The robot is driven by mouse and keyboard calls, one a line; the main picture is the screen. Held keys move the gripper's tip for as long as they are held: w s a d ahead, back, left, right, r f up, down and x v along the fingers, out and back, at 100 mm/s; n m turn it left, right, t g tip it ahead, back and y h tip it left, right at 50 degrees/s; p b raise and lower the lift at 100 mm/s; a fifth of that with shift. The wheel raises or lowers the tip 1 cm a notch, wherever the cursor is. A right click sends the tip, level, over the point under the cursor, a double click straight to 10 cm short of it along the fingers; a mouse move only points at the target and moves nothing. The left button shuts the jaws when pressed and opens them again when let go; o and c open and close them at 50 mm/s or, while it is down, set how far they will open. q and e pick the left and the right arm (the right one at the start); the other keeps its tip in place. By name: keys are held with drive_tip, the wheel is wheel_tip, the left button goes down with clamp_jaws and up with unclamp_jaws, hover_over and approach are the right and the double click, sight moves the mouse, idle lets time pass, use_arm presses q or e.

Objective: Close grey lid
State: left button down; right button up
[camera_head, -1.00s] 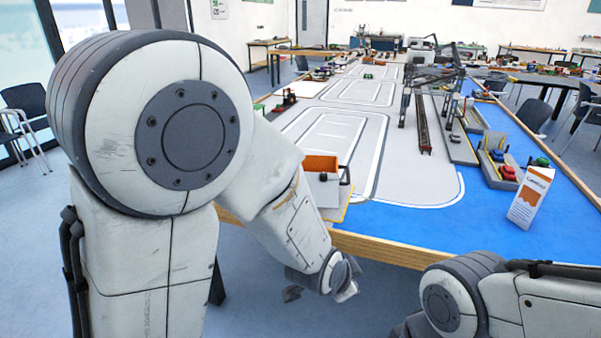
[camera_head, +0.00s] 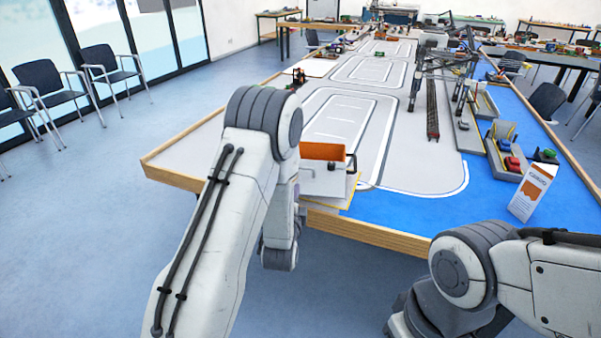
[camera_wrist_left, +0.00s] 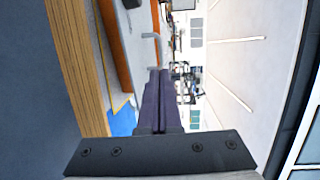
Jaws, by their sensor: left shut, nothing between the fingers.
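A small white box (camera_head: 318,182) with an orange panel (camera_head: 325,152) stands at the table's near edge. A grey handle-like piece (camera_head: 352,164) shows at its right side. I cannot clearly tell the grey lid apart from the box. In the left wrist view, the orange edge (camera_wrist_left: 116,45) and a grey handle (camera_wrist_left: 151,37) lie just beyond and left of my left gripper (camera_wrist_left: 161,72). Its dark fingers are together and empty, apparently not touching the box. In the head view my left arm hides the fingers. My right gripper is out of view.
The wooden table edge (camera_head: 375,235) runs along the front. The grey mat (camera_head: 410,170) beside the box is clear. Chairs (camera_head: 45,85) stand at the left.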

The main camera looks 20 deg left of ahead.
use_arm(q)
drive_tip(key=p+x, duration=0.1)
drive_tip(key=x, duration=0.9)
drive_tip(key=shift+p, duration=0.3)
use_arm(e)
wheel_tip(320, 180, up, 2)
